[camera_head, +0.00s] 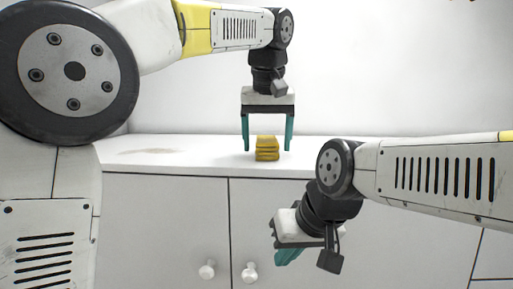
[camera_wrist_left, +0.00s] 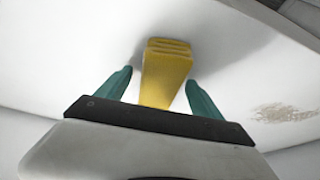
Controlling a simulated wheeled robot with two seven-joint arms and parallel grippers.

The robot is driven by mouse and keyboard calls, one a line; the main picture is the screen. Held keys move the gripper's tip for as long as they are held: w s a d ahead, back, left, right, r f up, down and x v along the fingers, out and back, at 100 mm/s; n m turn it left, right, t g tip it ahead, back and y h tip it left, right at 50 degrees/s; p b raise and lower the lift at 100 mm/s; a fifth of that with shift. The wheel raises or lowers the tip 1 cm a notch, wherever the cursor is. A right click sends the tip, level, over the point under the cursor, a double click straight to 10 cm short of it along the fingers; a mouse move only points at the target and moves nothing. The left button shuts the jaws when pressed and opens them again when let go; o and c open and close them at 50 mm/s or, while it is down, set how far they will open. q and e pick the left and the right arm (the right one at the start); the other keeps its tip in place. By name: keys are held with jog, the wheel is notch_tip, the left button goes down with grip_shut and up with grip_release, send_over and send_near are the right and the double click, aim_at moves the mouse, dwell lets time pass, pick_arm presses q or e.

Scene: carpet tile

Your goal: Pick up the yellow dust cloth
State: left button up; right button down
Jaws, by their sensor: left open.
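The yellow dust cloth (camera_head: 267,148) is a small folded stack on the white cabinet top, near its front edge. My left gripper (camera_head: 267,148) points down over it, open, with one teal finger on each side and a gap to the cloth on both sides. In the left wrist view the yellow cloth (camera_wrist_left: 166,75) shows between the two spread fingers of the left gripper (camera_wrist_left: 160,85). My right gripper (camera_head: 288,257) hangs lower, in front of the cabinet doors, away from the cloth. Its fingers are partly hidden, so its opening is unclear.
The white cabinet top (camera_head: 200,152) is otherwise mostly clear, with a faint brownish stain (camera_head: 150,152) at the left. Below its front edge are cabinet doors with two round white knobs (camera_head: 207,269). A plain white wall stands behind.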

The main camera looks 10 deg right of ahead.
pick_arm(q)
jog(key=c, duration=1.4)
jog(key=shift+r, duration=0.15)
jog(key=shift+c, duration=0.2)
jog(key=shift+r, duration=1.2)
jog(key=s+a+r, duration=0.1)
jog(key=s+r, duration=0.1)
jog(key=s, duration=1.4)
jog(key=shift+r, duration=0.2)
